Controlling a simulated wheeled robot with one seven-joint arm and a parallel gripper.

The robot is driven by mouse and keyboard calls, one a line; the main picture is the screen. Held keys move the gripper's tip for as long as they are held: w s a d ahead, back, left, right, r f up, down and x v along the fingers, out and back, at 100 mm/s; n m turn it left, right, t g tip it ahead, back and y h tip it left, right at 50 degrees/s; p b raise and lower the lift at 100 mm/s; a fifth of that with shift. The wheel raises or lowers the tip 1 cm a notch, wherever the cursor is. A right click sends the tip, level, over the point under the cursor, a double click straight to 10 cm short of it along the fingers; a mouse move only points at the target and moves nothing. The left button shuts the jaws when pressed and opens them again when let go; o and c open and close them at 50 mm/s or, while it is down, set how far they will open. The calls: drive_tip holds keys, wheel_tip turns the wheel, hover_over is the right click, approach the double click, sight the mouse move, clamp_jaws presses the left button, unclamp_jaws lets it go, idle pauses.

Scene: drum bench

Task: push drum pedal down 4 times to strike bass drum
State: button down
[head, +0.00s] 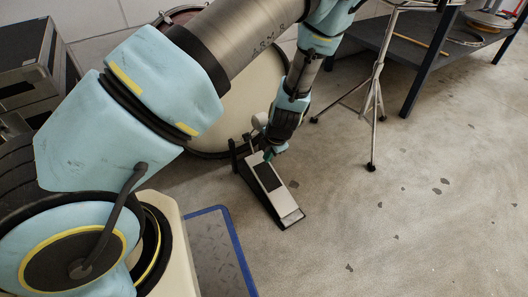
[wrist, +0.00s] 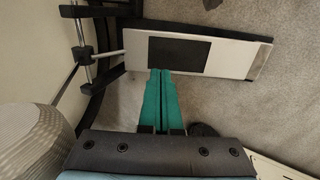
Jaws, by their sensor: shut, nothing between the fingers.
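The drum pedal (head: 268,187) lies on the floor in front of the bass drum (head: 243,98), a silver footboard with a dark pad. In the wrist view the footboard (wrist: 228,57) runs left to right, with its frame and rod at the left. My gripper (head: 271,153) is at the drum end of the pedal in the head view. In the wrist view its two green fingers (wrist: 160,75) are shut together and empty, with their tips at the pad's near edge. I cannot tell whether they touch the footboard. The pale beater (head: 260,121) is partly hidden by my arm.
A stand with thin metal legs (head: 374,100) is right of the drum. A dark bench (head: 420,55) holds a cymbal and sticks at the back right. Dark cases (head: 30,60) stand at the left. The floor right of the pedal is clear.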

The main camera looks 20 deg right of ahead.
drive_tip(key=b, duration=0.6)
hover_over(265, 173)
wheel_tip(265, 173, down, 6)
drive_tip(key=shift+d+r, duration=0.1)
drive_tip(key=shift+r, duration=0.15)
drive_tip(key=shift+w+f+b, duration=0.3)
drive_tip(key=shift+f+b, duration=0.05)
drive_tip(key=shift+f, duration=0.05)
idle(1.0)
wheel_tip(265, 173, down, 6)
drive_tip(key=b, duration=0.3)
drive_tip(key=shift+s+r, duration=0.1)
drive_tip(key=shift+r, duration=0.1)
drive_tip(key=r+p, duration=0.5)
drive_tip(key=shift+s+r, duration=0.2)
drive_tip(key=shift+r, duration=0.1)
drive_tip(key=shift+f, duration=0.1)
